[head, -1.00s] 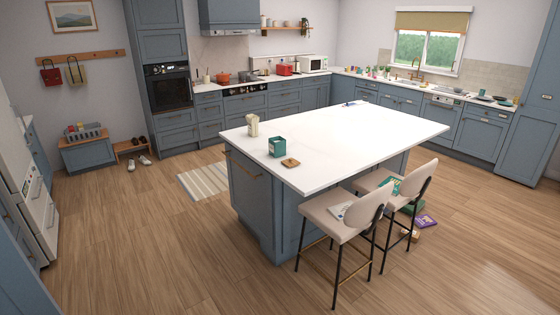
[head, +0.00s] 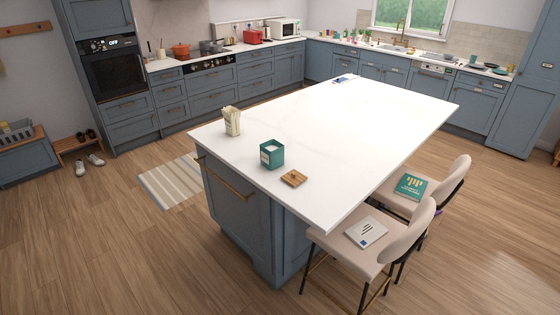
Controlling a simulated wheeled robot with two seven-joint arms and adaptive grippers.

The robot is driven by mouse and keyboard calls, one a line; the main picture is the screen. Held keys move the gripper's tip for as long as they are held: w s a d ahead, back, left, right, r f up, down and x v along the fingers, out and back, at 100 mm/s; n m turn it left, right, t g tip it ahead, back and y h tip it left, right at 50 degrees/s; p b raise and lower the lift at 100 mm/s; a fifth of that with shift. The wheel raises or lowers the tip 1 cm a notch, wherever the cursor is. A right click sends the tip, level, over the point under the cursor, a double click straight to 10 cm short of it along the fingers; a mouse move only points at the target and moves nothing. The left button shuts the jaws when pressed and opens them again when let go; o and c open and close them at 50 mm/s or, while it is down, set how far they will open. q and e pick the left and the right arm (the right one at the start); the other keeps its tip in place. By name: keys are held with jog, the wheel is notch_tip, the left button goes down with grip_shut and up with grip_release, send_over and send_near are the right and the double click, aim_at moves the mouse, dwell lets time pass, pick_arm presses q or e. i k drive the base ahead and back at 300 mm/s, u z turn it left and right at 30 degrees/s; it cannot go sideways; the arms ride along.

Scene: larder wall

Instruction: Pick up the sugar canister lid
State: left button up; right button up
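The sugar canister (head: 272,154) is a green square box with a white label, standing near the left end of the island. Neither of my grippers is in view.
A cream holder with sticks (head: 232,121) stands behind the canister. Two beige stools, with a grey book (head: 366,232) and a green book (head: 411,186) on their seats, stand at the island's right side.

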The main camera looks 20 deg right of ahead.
aim_at(293, 177)
jog(key=i, duration=1.8)
jog(key=z, duration=1.1)
